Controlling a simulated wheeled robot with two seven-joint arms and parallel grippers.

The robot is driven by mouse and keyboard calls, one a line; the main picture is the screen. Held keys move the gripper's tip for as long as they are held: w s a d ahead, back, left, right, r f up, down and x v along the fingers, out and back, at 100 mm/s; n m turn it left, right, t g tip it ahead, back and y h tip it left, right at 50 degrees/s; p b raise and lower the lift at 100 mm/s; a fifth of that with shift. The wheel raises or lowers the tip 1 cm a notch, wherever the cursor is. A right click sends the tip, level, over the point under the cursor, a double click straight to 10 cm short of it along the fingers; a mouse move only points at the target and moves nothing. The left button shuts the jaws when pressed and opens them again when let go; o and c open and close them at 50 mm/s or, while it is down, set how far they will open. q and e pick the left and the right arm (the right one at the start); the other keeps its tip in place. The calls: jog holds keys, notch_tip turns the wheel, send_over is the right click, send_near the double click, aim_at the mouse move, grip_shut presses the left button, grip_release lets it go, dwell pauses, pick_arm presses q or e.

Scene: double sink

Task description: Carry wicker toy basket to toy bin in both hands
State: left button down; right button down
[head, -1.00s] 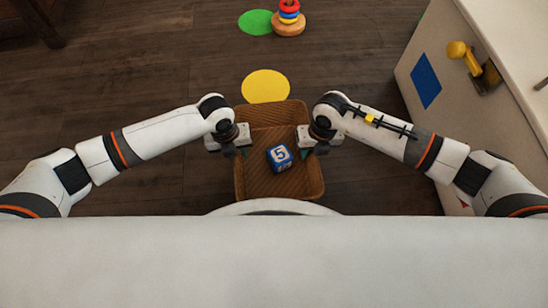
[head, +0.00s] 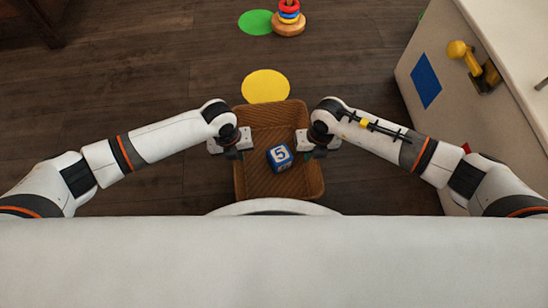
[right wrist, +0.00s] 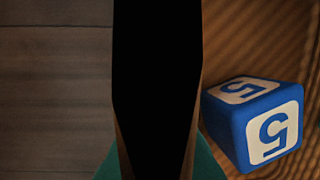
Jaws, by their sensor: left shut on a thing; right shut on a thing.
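The wicker toy basket (head: 262,122) is brown and rectangular, close in front of my body in the head view. A blue and white number block (head: 280,157) lies inside it, and the block also shows in the right wrist view (right wrist: 256,122). My left gripper (head: 238,152) is shut on the basket's left side wall. My right gripper (head: 304,151) is shut on its right side wall. The fingertips are partly hidden under the wrists. In the right wrist view a black shape covers the middle, with green fingertips at the bottom. No toy bin can be made out.
A yellow disc (head: 265,86) lies on the dark wood floor just beyond the basket. A green disc (head: 256,22) and a ring stacker (head: 289,20) are farther off. A white cabinet (head: 455,110) with a blue square (head: 426,81) stands at the right.

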pick_arm(q)
jog(key=shift+r, duration=0.1)
